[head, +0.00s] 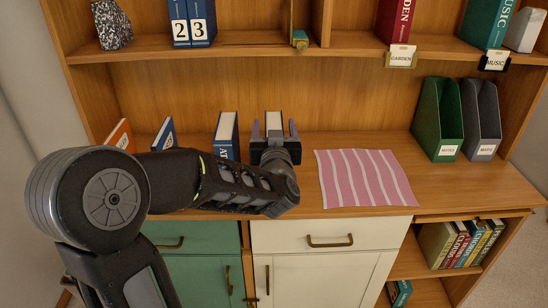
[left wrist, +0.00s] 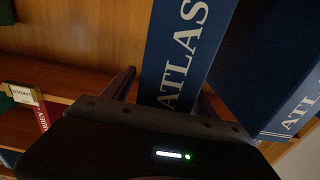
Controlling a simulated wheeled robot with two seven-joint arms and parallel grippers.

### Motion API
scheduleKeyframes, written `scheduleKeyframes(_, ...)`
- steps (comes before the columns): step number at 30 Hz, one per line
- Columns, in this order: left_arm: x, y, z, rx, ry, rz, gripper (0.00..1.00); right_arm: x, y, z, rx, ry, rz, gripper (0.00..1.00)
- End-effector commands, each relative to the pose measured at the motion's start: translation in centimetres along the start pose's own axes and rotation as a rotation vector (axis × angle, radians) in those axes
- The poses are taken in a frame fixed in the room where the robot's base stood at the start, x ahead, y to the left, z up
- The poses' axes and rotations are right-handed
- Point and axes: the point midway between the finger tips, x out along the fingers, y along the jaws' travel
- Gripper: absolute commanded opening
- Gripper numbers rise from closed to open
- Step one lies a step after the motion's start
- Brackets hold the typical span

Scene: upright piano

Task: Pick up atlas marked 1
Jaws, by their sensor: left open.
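A dark blue atlas (head: 274,118) stands upright on the desk top, pale page edges up, with its lower part hidden behind my left gripper (head: 274,128). The gripper is open, one finger on each side of the atlas. In the left wrist view the atlas spine (left wrist: 178,50) reads ATLAS and rises between the fingers; no number shows on it. I cannot tell whether the fingers touch it. A second blue atlas (head: 226,132) stands to its left, its spine partly hidden by my arm. Volumes marked 2 (head: 180,28) and 3 (head: 201,28) stand on the upper shelf. My right gripper is not in view.
An orange book (head: 121,135) and a blue book (head: 165,136) lean at the left. A pink striped cloth (head: 366,178) lies to the right of the gripper. Green (head: 438,125) and grey (head: 482,120) magazine files stand at the right. The upper shelf (head: 240,50) overhangs behind.

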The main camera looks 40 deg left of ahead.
Motion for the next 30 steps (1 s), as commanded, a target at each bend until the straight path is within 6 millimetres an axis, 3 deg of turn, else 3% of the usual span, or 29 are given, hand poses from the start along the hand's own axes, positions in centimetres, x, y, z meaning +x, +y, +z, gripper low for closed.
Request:
scheduleKeyframes(4,0.97,-0.04,0.02,0.000,0.000,-0.001,0.67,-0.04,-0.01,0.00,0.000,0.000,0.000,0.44)
scheduleKeyframes(21,0.92,-0.03,0.01,0.000,0.000,0.000,0.66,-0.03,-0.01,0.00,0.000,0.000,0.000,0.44)
scheduleKeyframes(30,0.92,-0.03,0.00,0.000,0.000,0.000,0.42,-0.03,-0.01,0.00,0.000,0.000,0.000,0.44)
